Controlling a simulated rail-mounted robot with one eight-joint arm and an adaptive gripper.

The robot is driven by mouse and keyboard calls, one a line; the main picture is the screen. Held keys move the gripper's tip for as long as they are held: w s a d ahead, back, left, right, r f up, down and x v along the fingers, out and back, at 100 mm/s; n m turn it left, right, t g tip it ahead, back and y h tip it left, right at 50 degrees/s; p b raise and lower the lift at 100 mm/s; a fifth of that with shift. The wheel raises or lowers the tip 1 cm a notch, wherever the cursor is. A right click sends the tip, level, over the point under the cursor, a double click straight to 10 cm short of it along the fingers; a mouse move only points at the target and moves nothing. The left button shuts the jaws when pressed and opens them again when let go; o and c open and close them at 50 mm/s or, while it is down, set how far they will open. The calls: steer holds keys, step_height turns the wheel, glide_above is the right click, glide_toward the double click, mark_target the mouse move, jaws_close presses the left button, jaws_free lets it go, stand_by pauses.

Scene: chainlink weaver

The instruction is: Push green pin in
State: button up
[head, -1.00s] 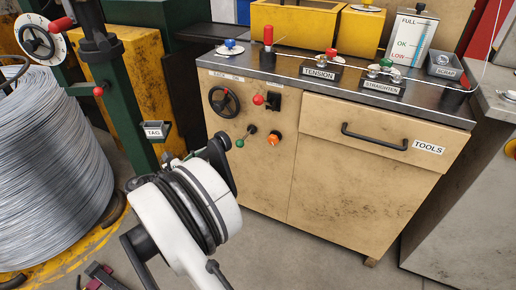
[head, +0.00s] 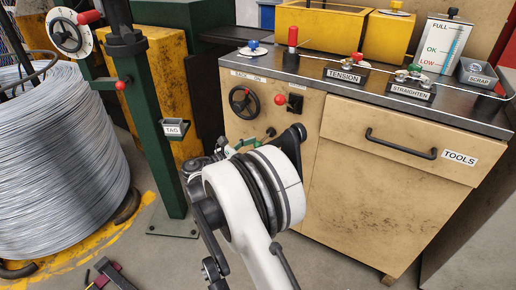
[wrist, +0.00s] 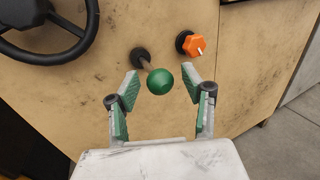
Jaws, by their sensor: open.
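The green pin is a round green knob (wrist: 160,81) on a dark shaft that comes out of a black collar (wrist: 141,57) in the tan cabinet front. My gripper (wrist: 161,84) is open, its green-padded fingers spread to the left and right of the knob in the wrist view. The knob appears between the fingertips; no contact shows, and the depth gap cannot be told. In the head view my arm hides most of the gripper, and the knob cannot be made out clearly there.
An orange knob (wrist: 200,45) sits close right of the green pin. A black handwheel (wrist: 45,30) is at upper left; it also shows in the head view (head: 244,102). A red-knobbed lever (head: 280,101) sits above. The drawer handle (head: 401,143) sticks out to the right.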

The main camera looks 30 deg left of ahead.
steer(key=shift+w+d, duration=0.15)
steer(key=shift+w, duration=0.35)
jaws_close()
